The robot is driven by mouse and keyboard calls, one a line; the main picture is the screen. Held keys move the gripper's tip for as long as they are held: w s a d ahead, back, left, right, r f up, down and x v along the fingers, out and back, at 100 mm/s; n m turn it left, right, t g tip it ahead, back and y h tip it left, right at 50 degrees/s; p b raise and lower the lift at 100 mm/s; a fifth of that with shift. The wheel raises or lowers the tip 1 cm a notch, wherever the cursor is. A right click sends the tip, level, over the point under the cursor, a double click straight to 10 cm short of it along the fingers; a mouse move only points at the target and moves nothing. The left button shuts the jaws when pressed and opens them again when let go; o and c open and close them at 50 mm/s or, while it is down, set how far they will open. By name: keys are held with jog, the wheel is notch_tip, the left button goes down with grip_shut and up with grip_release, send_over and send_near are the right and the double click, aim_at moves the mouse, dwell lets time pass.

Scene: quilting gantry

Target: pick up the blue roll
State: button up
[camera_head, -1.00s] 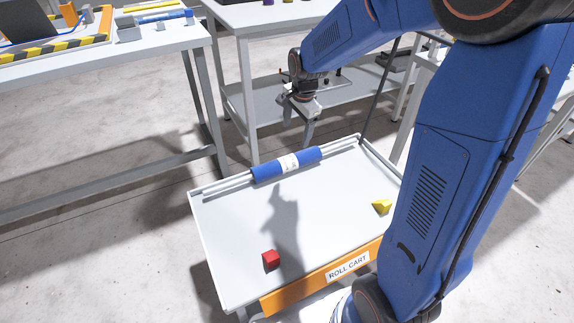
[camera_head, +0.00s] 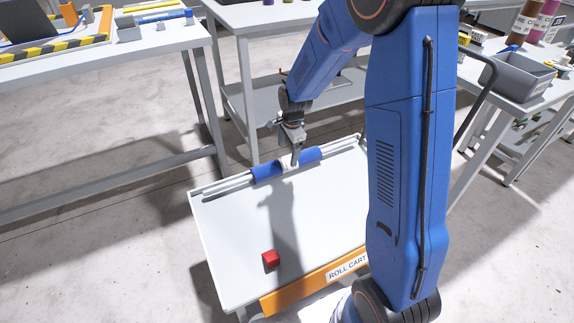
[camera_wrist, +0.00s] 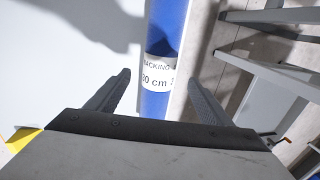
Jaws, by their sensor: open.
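The blue roll (camera_head: 268,171) lies across the rails at the far edge of the cart, with a white label band around its middle. My gripper (camera_head: 295,160) is above the label, fingers pointing down. In the wrist view the roll (camera_wrist: 168,30) runs up the picture between the two fingers of my gripper (camera_wrist: 158,85), and its label (camera_wrist: 158,75) reads "BACKING" and "30 cm". The fingers are open, one on each side of the roll. I cannot tell whether they touch it.
A workbench (camera_head: 150,50) stands at the left. A grey bin (camera_head: 518,78) stands on a bench at the right. A yellow thing (camera_wrist: 22,138) shows in the wrist view.

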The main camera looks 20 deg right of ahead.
aim_at(286, 160)
jog(key=shift+w+a+f, duration=0.1)
jog(key=shift+w+f, duration=0.1)
jog(key=shift+f, duration=1.05)
jog(key=shift+w+a+f, duration=0.1)
jog(key=shift+w+f, duration=0.15)
jog(key=shift+f, duration=0.95)
jog(key=shift+w+a+f, duration=0.1)
jog(key=shift+w+f, duration=0.1)
jog(key=shift+f, duration=1.05)
jog(key=shift+c, duration=0.7)
jog(key=c, duration=1.5)
